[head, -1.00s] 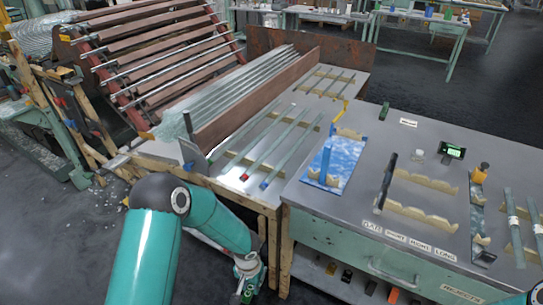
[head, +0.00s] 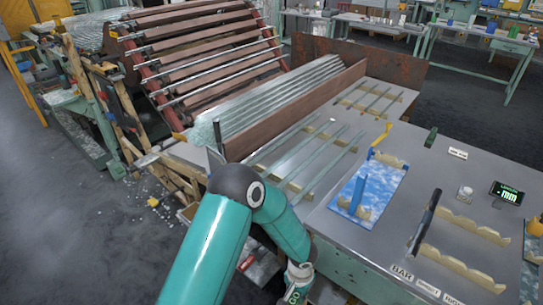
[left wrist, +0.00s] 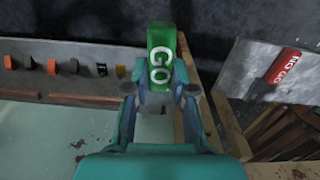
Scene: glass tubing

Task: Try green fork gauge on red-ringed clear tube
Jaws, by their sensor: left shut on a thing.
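My left gripper (left wrist: 160,95) is shut on the green fork gauge (left wrist: 159,58), whose face reads GO. In the head view the gripper (head: 298,275) is low beside the bench's front left corner, with the green gauge (head: 293,296) partly cut off by the bottom edge. Several thin clear tubes lie on wooden notched rests on the bench; one is the middle tube (head: 318,156). Their near ends are partly behind my left arm, so no red ring shows now. The gauge is apart from the tubes. My right gripper is not in view.
A red NO GO gauge (left wrist: 284,66) lies on a grey surface to the right in the left wrist view. Small orange and black blocks (left wrist: 54,67) line a shelf. A blue cloud-patterned board (head: 372,190) and a lit mm display (head: 508,192) are on the bench.

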